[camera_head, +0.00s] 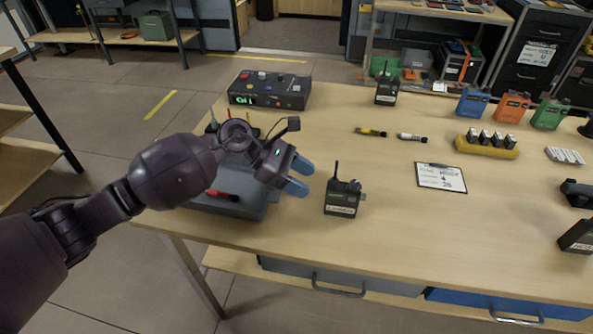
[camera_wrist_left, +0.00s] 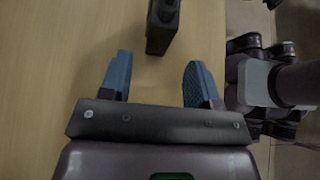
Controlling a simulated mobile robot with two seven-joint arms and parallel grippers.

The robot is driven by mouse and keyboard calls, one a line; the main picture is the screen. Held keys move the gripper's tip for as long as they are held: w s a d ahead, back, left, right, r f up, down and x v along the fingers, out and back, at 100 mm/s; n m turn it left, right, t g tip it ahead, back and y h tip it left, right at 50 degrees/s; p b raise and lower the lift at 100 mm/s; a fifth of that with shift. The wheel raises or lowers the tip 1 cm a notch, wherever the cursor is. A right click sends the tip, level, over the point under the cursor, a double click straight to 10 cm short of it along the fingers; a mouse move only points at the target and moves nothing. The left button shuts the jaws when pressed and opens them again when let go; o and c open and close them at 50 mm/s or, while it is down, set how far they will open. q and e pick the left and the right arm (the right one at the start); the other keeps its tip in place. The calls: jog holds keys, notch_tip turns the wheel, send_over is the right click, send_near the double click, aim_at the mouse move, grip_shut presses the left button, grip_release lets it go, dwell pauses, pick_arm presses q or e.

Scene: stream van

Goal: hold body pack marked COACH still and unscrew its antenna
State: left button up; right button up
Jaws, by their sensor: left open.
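A dark body pack (camera_head: 342,200) with a pale label and an upright antenna (camera_head: 336,169) stands on the workbench (camera_head: 400,230) near its front edge. The label is too small to read. My left gripper (camera_head: 301,178) is open and empty, just left of this pack, with its blue fingers pointing toward it. In the left wrist view a dark pack (camera_wrist_left: 163,25) lies ahead of and between the open fingers (camera_wrist_left: 156,64), apart from them. Another dark pack with an antenna (camera_head: 386,91) stands farther back. My right gripper is not in view.
A grey tray (camera_head: 238,206) with tools lies under my left arm. A control box (camera_head: 270,90) stands behind it. A clipboard (camera_head: 441,177), markers, a yellow battery holder (camera_head: 487,149) and coloured packs (camera_head: 512,106) are to the right. Dark devices stand at the right edge. Bench front is clear.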

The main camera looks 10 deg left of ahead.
aim_at(333, 195)
pick_arm(q)
jog(key=x, duration=0.4)
jog(key=shift+d+f, duration=0.1)
jog(key=shift+b+x, duration=0.55)
jog(key=shift+x, duration=0.95)
jog(key=shift+w+d+f, duration=0.1)
jog(key=shift+d+f, duration=0.1)
jog(key=shift+d, duration=0.2)
jog(key=shift+c, duration=0.4)
